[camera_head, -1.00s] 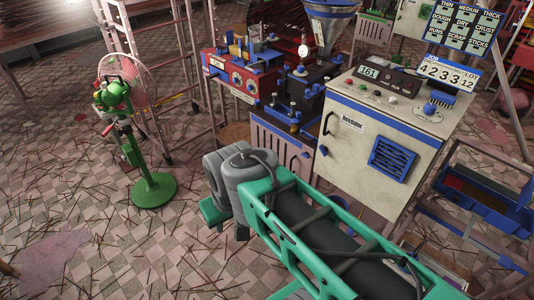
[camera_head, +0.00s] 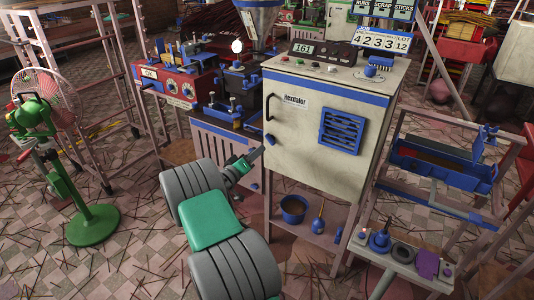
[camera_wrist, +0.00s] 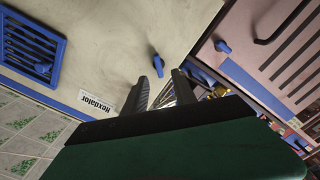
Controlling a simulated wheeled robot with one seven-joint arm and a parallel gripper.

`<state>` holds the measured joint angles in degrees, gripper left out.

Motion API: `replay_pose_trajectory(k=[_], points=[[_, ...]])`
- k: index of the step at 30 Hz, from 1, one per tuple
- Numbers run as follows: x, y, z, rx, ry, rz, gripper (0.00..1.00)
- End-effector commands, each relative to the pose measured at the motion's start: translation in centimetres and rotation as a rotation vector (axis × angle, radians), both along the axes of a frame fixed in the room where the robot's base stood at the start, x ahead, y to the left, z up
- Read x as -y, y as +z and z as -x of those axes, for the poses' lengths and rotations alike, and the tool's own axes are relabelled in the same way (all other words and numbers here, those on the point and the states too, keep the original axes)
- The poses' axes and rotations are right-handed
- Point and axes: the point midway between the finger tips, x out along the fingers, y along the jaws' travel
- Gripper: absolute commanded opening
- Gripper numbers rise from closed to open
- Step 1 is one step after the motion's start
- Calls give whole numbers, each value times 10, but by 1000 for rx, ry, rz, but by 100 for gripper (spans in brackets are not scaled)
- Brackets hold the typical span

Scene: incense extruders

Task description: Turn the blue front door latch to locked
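The cream cabinet door (camera_head: 305,155) carries a small blue latch (camera_head: 269,139) near its left edge, below the black handle. In the wrist view the blue latch (camera_wrist: 158,66) stands on the cream door, just beyond my fingertips and apart from them. Its short lever runs roughly up and down in that picture. My gripper (camera_wrist: 160,82) has its two dark fingers apart with nothing between them. In the head view my gripper (camera_head: 255,155) is in front of the door's left edge, close to the latch.
A blue vent (camera_head: 341,131) and a label are on the door. The slatted panel (camera_wrist: 270,50) beside it bears another blue knob (camera_wrist: 223,47). A shelf below holds a blue pot (camera_head: 294,209). A green fan (camera_head: 92,222) stands left; a rack with a blue bin (camera_head: 445,170) stands right.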

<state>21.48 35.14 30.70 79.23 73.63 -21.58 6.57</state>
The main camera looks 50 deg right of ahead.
Motion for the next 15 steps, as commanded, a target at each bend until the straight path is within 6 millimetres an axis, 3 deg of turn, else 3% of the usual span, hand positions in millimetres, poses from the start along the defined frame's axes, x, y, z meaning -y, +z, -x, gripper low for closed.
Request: replay_pose_trajectory(k=[9, 15], points=[[55, 2, -2, 2, -6, 6, 33], [76, 3, -6, 1, -3, 6, 33]])
